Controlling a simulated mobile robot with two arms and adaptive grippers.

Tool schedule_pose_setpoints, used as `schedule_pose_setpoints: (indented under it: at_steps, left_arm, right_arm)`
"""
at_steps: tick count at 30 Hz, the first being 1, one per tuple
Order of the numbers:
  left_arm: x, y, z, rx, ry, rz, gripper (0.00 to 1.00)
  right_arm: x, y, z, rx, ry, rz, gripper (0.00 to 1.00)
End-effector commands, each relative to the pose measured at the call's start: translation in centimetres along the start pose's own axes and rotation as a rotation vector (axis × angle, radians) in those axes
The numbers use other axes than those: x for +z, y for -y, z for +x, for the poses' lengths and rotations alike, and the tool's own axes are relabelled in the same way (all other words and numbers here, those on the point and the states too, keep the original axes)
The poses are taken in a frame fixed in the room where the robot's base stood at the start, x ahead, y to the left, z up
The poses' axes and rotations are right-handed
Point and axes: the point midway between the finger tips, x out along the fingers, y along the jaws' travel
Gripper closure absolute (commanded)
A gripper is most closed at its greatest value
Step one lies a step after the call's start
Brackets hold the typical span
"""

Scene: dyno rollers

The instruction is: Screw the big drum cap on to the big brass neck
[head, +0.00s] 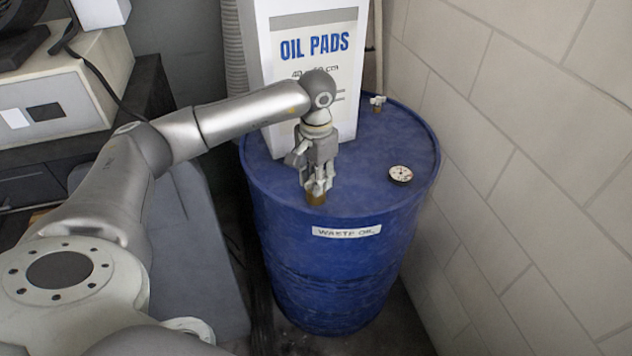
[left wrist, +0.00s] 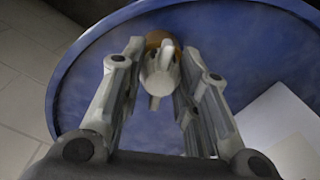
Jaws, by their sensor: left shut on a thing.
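The blue waste oil drum (head: 345,255) stands upright against the wall. The big brass neck (head: 316,197) rises from its lid near the front edge, and its orange-brown rim shows in the left wrist view (left wrist: 155,40). My left gripper (head: 318,182) points down over this neck. It is shut on the big drum cap (left wrist: 161,76), a pale grey cap with a raised wing, between the two fingers in the left wrist view. The cap is in line with the neck, at or just above its top; I cannot tell if they touch. My right gripper is not in view.
A tall white oil pads box (head: 305,110) stands on the drum lid behind my left wrist. A block wall (head: 530,150) bounds the right side.

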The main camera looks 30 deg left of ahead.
Motion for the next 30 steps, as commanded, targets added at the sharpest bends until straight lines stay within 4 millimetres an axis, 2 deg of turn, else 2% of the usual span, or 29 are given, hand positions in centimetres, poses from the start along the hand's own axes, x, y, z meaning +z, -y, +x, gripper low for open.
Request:
schedule_pose_setpoints:
  at_steps: [5,6,12,23,26,30]
  left_arm:
    - [-0.1,0.0,-0.2,0.000,-0.003,0.000,0.95]
    - [-0.1,0.0,-0.2,0.000,-0.003,0.000,0.68]
    - [-0.1,0.0,-0.1,0.000,-0.002,-0.002,0.45]
    - [-0.1,0.0,-0.5,0.000,-0.002,-0.003,0.45]
    - [-0.1,0.0,-1.7,0.000,-0.004,-0.003,0.45]
    - [-0.1,0.0,-4.6,0.000,-0.006,-0.002,0.45]
  right_arm:
    - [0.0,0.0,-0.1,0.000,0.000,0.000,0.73]
    - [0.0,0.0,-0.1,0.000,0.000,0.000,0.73]
    - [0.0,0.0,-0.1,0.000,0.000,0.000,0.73]
    - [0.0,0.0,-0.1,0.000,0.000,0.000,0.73]
    - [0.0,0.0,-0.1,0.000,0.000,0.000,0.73]
    - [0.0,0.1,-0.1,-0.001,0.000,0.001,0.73]
